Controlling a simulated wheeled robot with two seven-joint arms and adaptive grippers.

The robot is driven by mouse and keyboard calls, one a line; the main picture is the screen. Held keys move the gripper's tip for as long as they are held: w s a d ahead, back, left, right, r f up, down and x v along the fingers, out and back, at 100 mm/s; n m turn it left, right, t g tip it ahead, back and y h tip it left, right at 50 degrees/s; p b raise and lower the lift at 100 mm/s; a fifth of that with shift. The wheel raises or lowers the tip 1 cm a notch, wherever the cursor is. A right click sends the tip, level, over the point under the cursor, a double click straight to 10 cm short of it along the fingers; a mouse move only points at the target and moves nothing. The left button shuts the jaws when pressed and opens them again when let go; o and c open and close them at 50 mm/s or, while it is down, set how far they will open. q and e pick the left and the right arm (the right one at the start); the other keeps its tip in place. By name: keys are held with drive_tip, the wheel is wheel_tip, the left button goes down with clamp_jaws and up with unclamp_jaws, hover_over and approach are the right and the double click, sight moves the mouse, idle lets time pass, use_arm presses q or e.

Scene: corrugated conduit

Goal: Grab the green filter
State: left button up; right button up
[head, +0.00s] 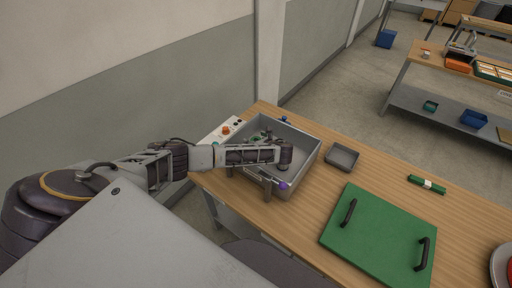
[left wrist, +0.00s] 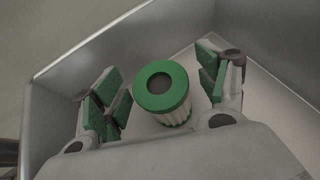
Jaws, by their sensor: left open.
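The green filter (left wrist: 162,90) stands in the grey metal bin, with a green ring top, a dark round opening and pale pleated sides. My left gripper (left wrist: 160,84) is open, with green-padded fingers on either side of the filter. Gaps show between the pads and the filter, so it is not held. In the head view my left arm reaches over the grey bin (head: 309,160) on the wooden table; the arm hides much of its inside, and I cannot make out the filter clearly there. My right gripper is not in view.
The bin walls (left wrist: 52,115) stand close around the gripper. A small grey tray (head: 342,157), a green panel with two black handles (head: 375,235) and a green cylinder with a white band (head: 427,184) lie to the right. A control box (head: 222,131) stands behind the arm.

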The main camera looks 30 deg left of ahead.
use_arm(q)
drive_tip(key=c, duration=1.1)
drive_tip(key=shift+r, duration=0.1)
drive_tip(key=shift+c, duration=0.2)
drive_tip(key=shift+r+b, duration=0.65)
drive_tip(key=shift+r, duration=4.3)
